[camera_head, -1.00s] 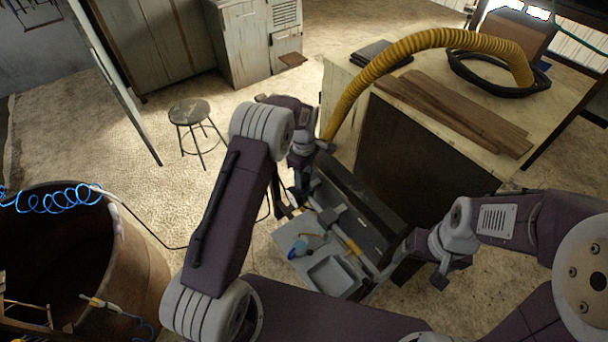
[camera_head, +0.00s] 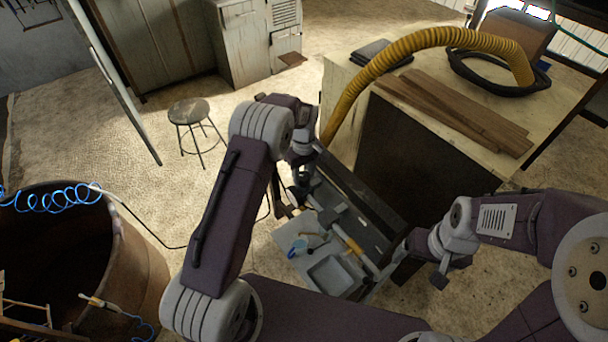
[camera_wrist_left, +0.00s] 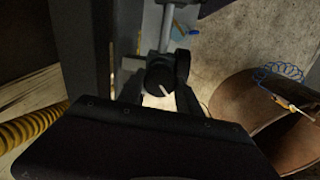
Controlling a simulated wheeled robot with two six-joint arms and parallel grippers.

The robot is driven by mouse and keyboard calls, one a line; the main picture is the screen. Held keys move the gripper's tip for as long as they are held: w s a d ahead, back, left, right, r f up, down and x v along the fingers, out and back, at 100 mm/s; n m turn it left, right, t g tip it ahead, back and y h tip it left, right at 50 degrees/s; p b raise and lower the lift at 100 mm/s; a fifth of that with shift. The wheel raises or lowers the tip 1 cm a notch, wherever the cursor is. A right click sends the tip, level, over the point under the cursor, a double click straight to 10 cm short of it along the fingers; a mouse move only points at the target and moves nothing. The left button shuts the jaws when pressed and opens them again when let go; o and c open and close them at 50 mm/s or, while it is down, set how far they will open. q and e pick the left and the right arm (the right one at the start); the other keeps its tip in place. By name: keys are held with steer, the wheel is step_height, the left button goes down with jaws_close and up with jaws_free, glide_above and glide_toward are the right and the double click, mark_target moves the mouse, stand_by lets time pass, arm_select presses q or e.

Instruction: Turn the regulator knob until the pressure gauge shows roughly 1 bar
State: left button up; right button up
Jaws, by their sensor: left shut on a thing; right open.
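The regulator knob (camera_wrist_left: 160,77) is a round dark cap with a white pointer line, seen in the left wrist view on the end of a grey pipe or stem. My left gripper (camera_wrist_left: 158,88) has its dark fingers on both sides of the knob and is shut on it. In the head view my left gripper (camera_head: 301,190) is at the narrow workbench, and the knob there is hidden or too small to make out. My right gripper (camera_head: 420,264) is open at the bench's right side, apart from the knob. I cannot make out the gauge dial or its reading.
The bench has a grey tray (camera_head: 334,274) and small blue and yellow items (camera_head: 298,247). A large wooden cabinet (camera_head: 415,150) with a yellow hose (camera_head: 400,50) stands behind it. A stool (camera_head: 190,112) stands beyond, and a rusty barrel (camera_head: 145,270) at left.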

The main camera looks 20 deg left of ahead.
mark_target(303, 175)
arm_select(q)
steer(key=shift+w+r+m, duration=0.15)
steer(key=shift+w+m, duration=0.05)
steer(key=shift+m, duration=0.4)
steer(key=o, duration=1.4)
steer(key=shift+c, duration=0.2)
steer(key=shift+s+a, duration=0.1)
step_height(303, 175, up, 8)
steer(key=shift+f+b, duration=0.1)
steer(key=shift+b, duration=1)
steer(key=shift+r, duration=0.6)
